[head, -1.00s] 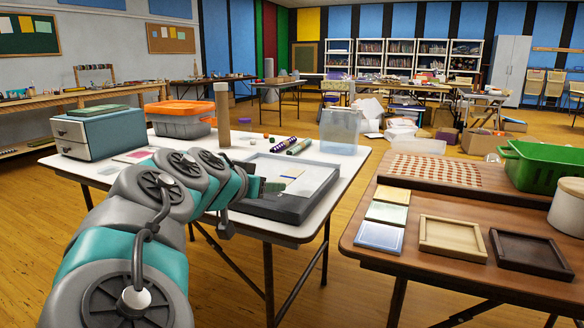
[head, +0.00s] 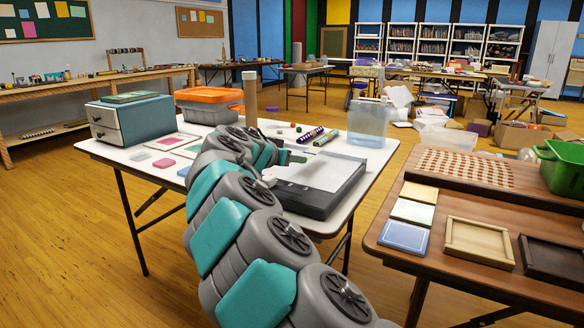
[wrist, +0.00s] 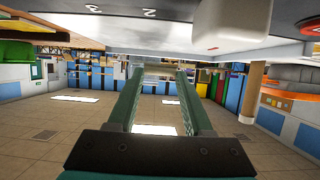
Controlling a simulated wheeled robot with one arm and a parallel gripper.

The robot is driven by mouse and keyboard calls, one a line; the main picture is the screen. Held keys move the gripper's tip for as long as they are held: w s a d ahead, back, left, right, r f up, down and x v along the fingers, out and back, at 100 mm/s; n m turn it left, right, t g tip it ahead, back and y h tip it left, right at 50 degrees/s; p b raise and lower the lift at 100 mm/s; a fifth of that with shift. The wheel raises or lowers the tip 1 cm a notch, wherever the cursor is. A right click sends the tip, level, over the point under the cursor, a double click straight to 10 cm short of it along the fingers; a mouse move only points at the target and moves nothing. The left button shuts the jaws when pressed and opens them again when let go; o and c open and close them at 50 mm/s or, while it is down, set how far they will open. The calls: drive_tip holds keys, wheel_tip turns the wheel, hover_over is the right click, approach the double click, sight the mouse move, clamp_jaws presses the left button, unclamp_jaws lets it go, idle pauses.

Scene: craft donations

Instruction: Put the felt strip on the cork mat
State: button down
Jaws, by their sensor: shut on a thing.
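I cannot identify the cork mat for certain; a tan square (head: 419,193) lies at the left edge of the brown table, behind a pale green square and a blue one.
The dark grey tray (head: 345,192) holds a pale sheet. A clear bin (head: 370,124), a cardboard tube (head: 250,98), an orange-lidded box (head: 208,103) and a drawer box (head: 130,120) stand on the white table. Wooden frames (head: 479,243) and a checkered mat (head: 465,166) occupy the brown table.

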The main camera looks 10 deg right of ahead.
sight(292, 178)
drive_tip(key=shift+w+d+f, duration=0.1)
drive_tip(key=shift+w+f, duration=0.05)
drive_tip(key=shift+w, duration=0.25)
drive_tip(key=shift+f+p, duration=0.35)
drive_tip(key=shift+f, duration=1.35)
drive_tip(key=shift+f, duration=0.15)
drive_tip(key=shift+c, duration=1.5)
unclamp_jaws()
